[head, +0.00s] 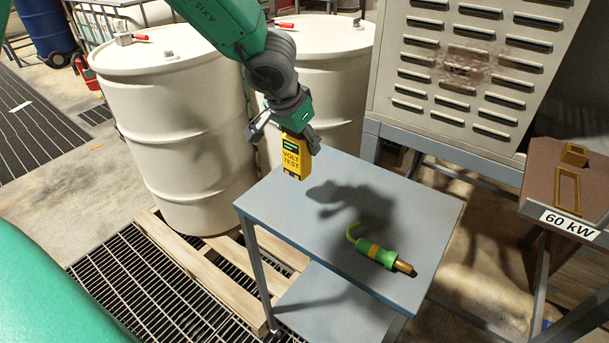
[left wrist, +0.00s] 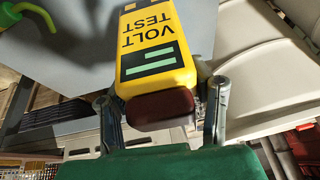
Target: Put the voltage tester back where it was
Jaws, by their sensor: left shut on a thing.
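The voltage tester (head: 295,158) is a yellow block marked VOLT TEST. My left gripper (head: 289,135) is shut on its upper end and holds it upright above the grey table (head: 270,205), near the table's back left side. A shadow of arm and tester falls on the tabletop. The left wrist view shows the tester (left wrist: 155,50) between the two fingers (left wrist: 163,115), with its dark brown end toward the palm. My right gripper is not in view.
A green and yellow hooked tool (head: 378,254) lies on the table's front right. White drums (head: 170,120) stand on a wooden pallet (head: 190,262) behind and left. A louvred cabinet (head: 460,70) stands behind. A brown stand labelled 60 kW (head: 540,185), with a yellow frame-like holder (head: 567,190), is at right.

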